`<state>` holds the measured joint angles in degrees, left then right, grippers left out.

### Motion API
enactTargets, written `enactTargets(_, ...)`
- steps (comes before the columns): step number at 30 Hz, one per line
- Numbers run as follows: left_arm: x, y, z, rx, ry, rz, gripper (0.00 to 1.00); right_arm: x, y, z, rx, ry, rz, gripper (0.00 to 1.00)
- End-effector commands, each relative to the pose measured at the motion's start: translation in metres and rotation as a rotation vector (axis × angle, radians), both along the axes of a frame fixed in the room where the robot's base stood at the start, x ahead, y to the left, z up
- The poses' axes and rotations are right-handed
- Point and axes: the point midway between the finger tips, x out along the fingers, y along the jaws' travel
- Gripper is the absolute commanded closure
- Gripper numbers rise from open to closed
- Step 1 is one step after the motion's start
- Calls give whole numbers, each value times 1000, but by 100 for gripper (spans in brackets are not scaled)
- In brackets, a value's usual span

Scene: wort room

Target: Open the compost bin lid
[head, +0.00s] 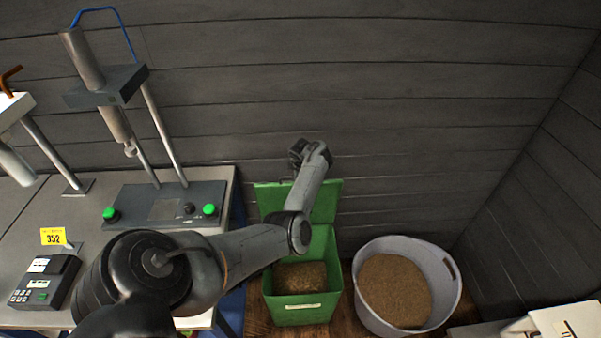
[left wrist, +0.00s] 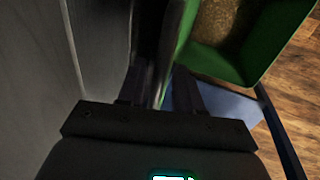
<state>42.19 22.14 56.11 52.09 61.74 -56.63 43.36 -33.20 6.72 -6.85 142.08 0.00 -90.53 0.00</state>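The green compost bin (head: 301,309) stands on the floor beside the bench, with brown material inside. Its green lid (head: 326,202) is raised and stands up at the back of the bin near the wall, partly covered by my left arm. The bin also shows at the upper right of the left wrist view (left wrist: 277,37). My left arm reaches over the bin, and its fingers are hidden in the head view. In the left wrist view my left gripper (left wrist: 158,88) has its fingers apart beside the bin's green edge; I cannot tell whether they touch it. My right gripper is not in view.
A grey tub (head: 447,300) of brown grain stands right of the bin. The bench (head: 80,205) at left holds a press-like device (head: 160,203) and a small keypad unit (head: 45,283). A plank wall (head: 400,100) closes off the back.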

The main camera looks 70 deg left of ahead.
Motion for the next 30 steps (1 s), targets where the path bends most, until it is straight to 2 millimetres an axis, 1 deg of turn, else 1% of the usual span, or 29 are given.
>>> enactTargets(5,-1,-8,25,1,-3,0,65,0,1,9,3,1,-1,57)
enactTargets(12,-5,-21,65,1,-1,-1,65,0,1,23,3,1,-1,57)
enactTargets(16,-6,-28,83,0,-2,-1,65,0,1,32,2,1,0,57)
enactTargets(22,-8,-33,95,-1,0,-1,65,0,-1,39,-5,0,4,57)
enactTargets(30,-8,-34,96,-2,0,-1,65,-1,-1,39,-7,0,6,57)
